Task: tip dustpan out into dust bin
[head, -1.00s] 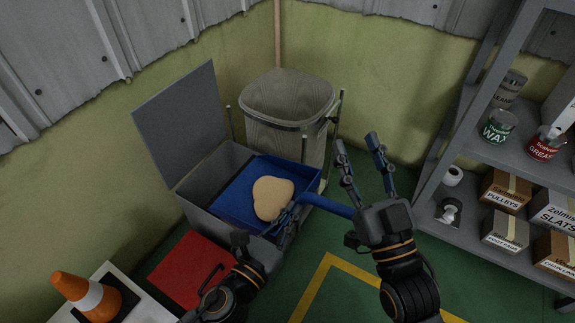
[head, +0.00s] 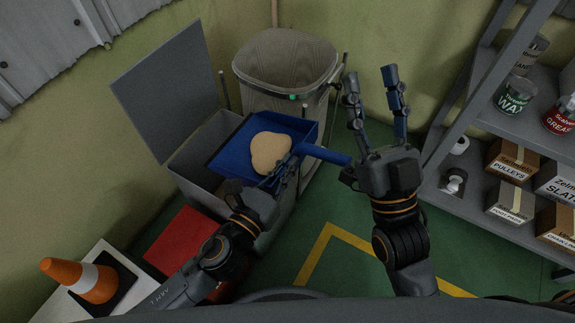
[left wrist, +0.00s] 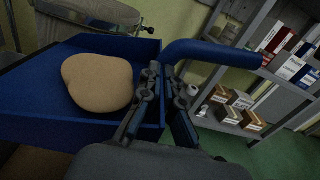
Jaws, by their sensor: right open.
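The blue dustpan (head: 233,150) carries a beige rounded lump (head: 270,152) and sits over the grey bin (head: 192,165), whose lid (head: 170,90) stands open. The pan looks roughly level. My left gripper (head: 283,172) is shut on the dustpan near the base of its handle (head: 325,155). The left wrist view shows its fingers (left wrist: 161,72) at the pan's edge, with the lump (left wrist: 98,82) still inside the pan. Another beige-brown shape (left wrist: 40,162) shows below the pan. My right gripper (head: 370,78) is open and empty, fingers pointing up, to the right of the handle.
A shelf rack (head: 470,105) with cans and boxes is at the right. A red panel (head: 185,245) and an orange cone (head: 80,280) are at the front left. Green floor (head: 370,275) is free ahead.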

